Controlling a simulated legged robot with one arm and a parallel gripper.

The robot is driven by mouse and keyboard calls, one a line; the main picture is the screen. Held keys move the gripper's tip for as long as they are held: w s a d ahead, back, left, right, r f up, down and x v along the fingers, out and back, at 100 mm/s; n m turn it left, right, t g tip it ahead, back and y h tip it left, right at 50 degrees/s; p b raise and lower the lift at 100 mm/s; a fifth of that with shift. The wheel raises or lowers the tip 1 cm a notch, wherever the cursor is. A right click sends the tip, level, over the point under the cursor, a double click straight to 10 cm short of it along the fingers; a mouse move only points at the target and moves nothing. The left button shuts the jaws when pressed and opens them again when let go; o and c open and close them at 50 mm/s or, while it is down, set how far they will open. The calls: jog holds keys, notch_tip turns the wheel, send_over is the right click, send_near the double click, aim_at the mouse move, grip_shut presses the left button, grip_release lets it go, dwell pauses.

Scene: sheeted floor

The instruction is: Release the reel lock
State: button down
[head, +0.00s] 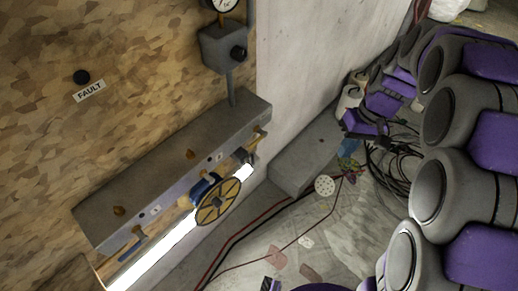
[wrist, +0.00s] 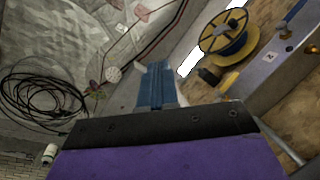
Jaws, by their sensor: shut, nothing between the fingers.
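The reel (head: 220,201) is a yellow spoked wheel with a blue hub, mounted on the front of a long grey housing (head: 170,170). It also shows at upper right in the wrist view (wrist: 229,38). A small blue-handled lever (head: 132,246) sits at the housing's left end, and a brass-coloured fitting (head: 259,135) at its right end. I cannot tell which part is the reel lock. My gripper (wrist: 156,78) has blue fingers, shut and empty. It is apart from the reel, over the floor side. In the head view its fingers (head: 347,149) appear small, right of the housing.
A gauge on a grey box (head: 223,47) stands above the housing. A FAULT label (head: 89,91) is on the wood-chip wall. Black cables (wrist: 40,95) lie coiled on the sheeted floor, with a white perforated disc (head: 325,185) and red and black wires nearby.

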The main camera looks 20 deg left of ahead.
jog(key=w+a+f+n+g+y+p, duration=0.1)
jog(key=w+a+f+n+y+p, duration=0.45)
jog(key=w+a+f, duration=1.2)
jog(key=s+a+f+n+h+b, duration=0.1)
jog(key=s+a+f+n+b, duration=0.2)
jog(key=a+f, duration=0.7)
notch_tip(320, 180, down, 4)
jog(key=shift+s+a+r+n+g, duration=0.15)
jog(key=shift+s+n+g, duration=0.15)
jog(key=shift+s+n, duration=0.4)
jog(key=shift+s, duration=0.15)
